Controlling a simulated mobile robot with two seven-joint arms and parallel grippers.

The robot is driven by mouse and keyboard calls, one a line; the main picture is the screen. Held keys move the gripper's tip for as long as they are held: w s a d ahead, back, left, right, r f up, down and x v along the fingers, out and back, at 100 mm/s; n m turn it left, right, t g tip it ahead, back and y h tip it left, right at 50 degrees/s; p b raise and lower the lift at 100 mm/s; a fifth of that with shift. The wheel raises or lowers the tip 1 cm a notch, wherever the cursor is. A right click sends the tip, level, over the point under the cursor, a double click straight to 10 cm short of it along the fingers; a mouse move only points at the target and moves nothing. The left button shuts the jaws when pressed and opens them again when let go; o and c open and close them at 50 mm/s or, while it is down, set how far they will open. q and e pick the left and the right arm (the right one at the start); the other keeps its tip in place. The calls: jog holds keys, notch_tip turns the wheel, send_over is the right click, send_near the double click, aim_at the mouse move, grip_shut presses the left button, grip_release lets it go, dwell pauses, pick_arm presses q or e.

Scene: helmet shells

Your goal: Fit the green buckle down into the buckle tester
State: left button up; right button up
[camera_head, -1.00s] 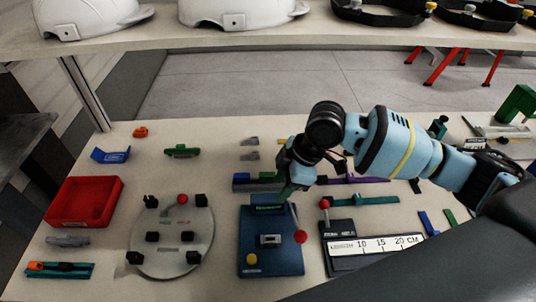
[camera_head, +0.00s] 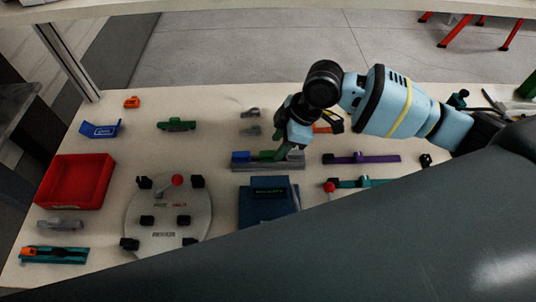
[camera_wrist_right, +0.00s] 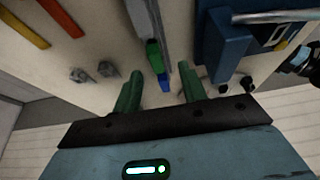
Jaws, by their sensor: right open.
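A small green piece (camera_head: 266,156), apparently the green buckle, sits beside a blue piece (camera_head: 240,157) in a long grey holder (camera_head: 268,167). In the right wrist view the green piece (camera_wrist_right: 154,54) and blue piece (camera_wrist_right: 165,82) lie in line between my fingers. My right gripper (camera_head: 287,147) is at the holder's right part; its green fingers (camera_wrist_right: 161,90) are apart, with nothing held between them. The blue buckle tester (camera_head: 257,206) stands just in front of the holder; its lower part is hidden by my arm. My left gripper is not in view.
A red tray (camera_head: 75,182) and a round plate with black posts (camera_head: 168,220) are at left. A purple strip (camera_head: 361,159) lies right of the holder.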

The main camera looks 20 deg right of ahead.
aim_at(269, 153)
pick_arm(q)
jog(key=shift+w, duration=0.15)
pick_arm(e)
jog(key=shift+w+x, duration=0.15)
jog(key=shift+x, duration=1.15)
jog(key=shift+w+x, duration=0.2)
jog(key=shift+x, duration=1.05)
jog(key=shift+a+r, duration=0.1)
grip_shut()
jog(key=shift+r, duration=0.1)
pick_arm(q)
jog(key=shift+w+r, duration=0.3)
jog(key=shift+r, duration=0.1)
pick_arm(e)
notch_tip(269, 153, up, 10)
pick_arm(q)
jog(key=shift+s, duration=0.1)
